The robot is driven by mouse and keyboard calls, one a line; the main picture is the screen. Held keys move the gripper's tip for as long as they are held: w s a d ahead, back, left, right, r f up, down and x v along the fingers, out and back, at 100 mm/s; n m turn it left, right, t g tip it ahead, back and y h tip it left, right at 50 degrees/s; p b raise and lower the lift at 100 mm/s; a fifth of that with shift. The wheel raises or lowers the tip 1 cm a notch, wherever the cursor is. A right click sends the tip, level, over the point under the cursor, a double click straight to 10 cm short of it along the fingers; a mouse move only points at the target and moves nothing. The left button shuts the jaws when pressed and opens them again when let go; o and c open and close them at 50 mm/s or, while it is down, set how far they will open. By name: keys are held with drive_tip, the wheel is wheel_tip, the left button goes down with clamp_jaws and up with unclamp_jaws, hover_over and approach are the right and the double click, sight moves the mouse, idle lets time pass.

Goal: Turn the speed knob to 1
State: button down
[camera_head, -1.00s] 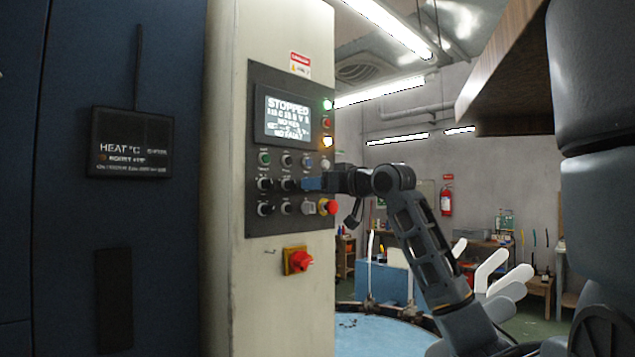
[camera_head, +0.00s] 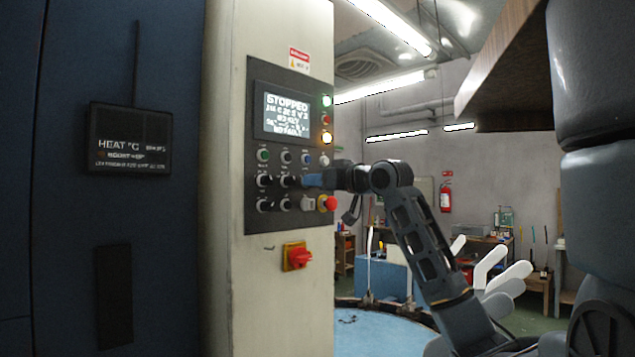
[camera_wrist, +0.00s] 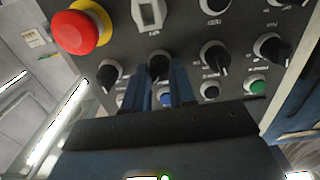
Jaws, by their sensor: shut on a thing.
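The control panel (camera_head: 252,221) is dark grey, with rows of black knobs, buttons and a lit screen (camera_head: 282,116) reading STOPPED. My gripper (camera_head: 306,181) is at the middle knob row, right of centre. In the wrist view, which sees the panel upside down, my gripper (camera_wrist: 161,84) has its blue fingers on either side of a black knob (camera_wrist: 157,62) and is shut on it. This knob stands between the rocker switch (camera_wrist: 150,13) and the blue button (camera_wrist: 166,99). The small labels are too blurred to read, so I cannot confirm the knob's name or setting.
A red emergency stop (camera_head: 328,203) sits close below right of my gripper; it also shows in the wrist view (camera_wrist: 80,32). Other black knobs flank the held one, such as one knob (camera_wrist: 108,73) and another knob (camera_wrist: 214,57). A red rotary switch (camera_head: 298,257) is lower down.

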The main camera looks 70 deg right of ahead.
drive_tip(key=shift+f+n+b, duration=0.1)
drive_tip(key=shift+n+b, duration=0.2)
drive_tip(key=shift+w+a+f+n+b, duration=0.1)
drive_tip(key=shift+n+b, duration=4.7)
drive_tip(key=shift+n, duration=3.8)
drive_tip(key=c, duration=0.9)
unclamp_jaws()
